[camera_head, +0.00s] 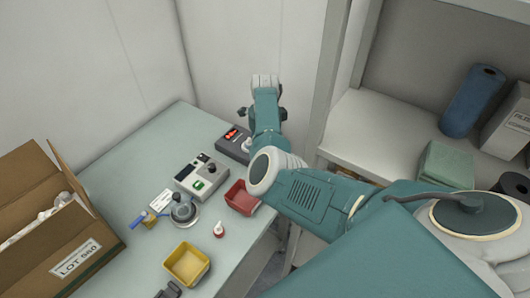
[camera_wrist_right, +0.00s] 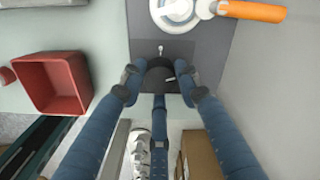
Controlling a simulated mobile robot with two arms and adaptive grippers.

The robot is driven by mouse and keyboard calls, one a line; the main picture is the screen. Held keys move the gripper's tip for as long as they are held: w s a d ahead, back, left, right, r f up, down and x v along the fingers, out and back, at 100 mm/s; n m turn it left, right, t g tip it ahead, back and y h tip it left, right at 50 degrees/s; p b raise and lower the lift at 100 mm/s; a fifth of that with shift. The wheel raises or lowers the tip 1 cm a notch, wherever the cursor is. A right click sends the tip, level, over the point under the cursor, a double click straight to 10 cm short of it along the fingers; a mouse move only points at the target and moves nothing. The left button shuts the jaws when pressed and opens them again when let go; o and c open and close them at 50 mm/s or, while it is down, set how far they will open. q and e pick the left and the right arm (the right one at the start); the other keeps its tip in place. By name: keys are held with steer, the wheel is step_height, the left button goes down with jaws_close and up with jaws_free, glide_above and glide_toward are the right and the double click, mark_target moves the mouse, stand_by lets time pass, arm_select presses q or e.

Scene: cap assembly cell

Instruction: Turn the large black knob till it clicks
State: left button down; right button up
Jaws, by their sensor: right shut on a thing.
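The large black knob (camera_wrist_right: 157,72) shows in the right wrist view on a dark grey panel (camera_wrist_right: 205,50). It has a pale pointer line, and a small pale mark sits on the panel above it. In the head view my right arm reaches in from the right over the far end of the table. The knob and the right fingertips are hidden there behind the arm.
A white round fitting with an orange handle (camera_wrist_right: 252,11) lies close beyond the knob. A red bin (camera_head: 241,198), a grey control box (camera_head: 201,176), a yellow bin (camera_head: 187,264) and a cardboard box (camera_head: 75,257) stand on the table (camera_head: 135,170). A shelf (camera_head: 375,130) is at right.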

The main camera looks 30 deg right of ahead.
steer(key=m, duration=0.5)
steer(key=shift+w+d+r+m+b, duration=0.1)
steer(key=shift+w+r+m+b, duration=0.1)
steer(key=shift+m+b, duration=0.65)
steer(key=shift+m, duration=1.65)
steer(key=shift+r, duration=0.1)
steer(key=o, duration=1.1)
steer(key=shift+o, duration=0.2)
steer(key=shift+s, duration=0.1)
step_height(320, 180, up, 12)
steer(key=shift+f, duration=0.2)
